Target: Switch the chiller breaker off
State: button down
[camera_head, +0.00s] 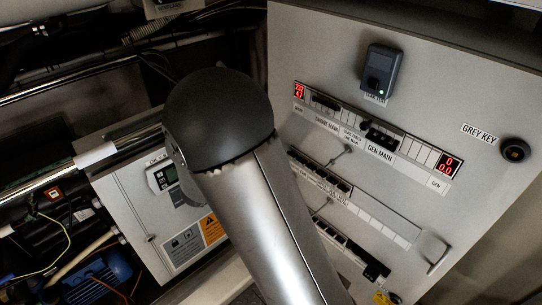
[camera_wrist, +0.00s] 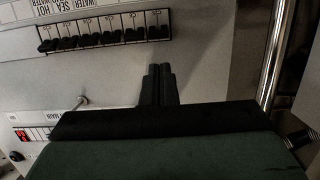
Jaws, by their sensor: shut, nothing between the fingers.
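A row of black breaker switches (camera_wrist: 105,30) runs across the upper left of the wrist view, with upside-down labels above it, some reading HOT and SEA WATER. I cannot read which switch is the chiller breaker. My gripper (camera_wrist: 158,72) is shut and empty, its dark fingertips just below the right end of this row, apparently short of the switches; contact cannot be judged. In the head view my arm hides the gripper and part of the panel.
The grey panel (camera_head: 440,60) also carries a dark box with a green light (camera_head: 379,72), red displays, GEN MAIN switches (camera_head: 380,137) and a GREY KEY knob (camera_head: 515,150). A metal handle (camera_head: 436,254) sticks out at lower right. A shiny pipe (camera_wrist: 273,55) stands right of the gripper.

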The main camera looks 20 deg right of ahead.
aim_at(296, 148)
jog(key=p+x, duration=0.1)
jog(key=x, duration=0.7)
jog(key=shift+f, duration=0.1)
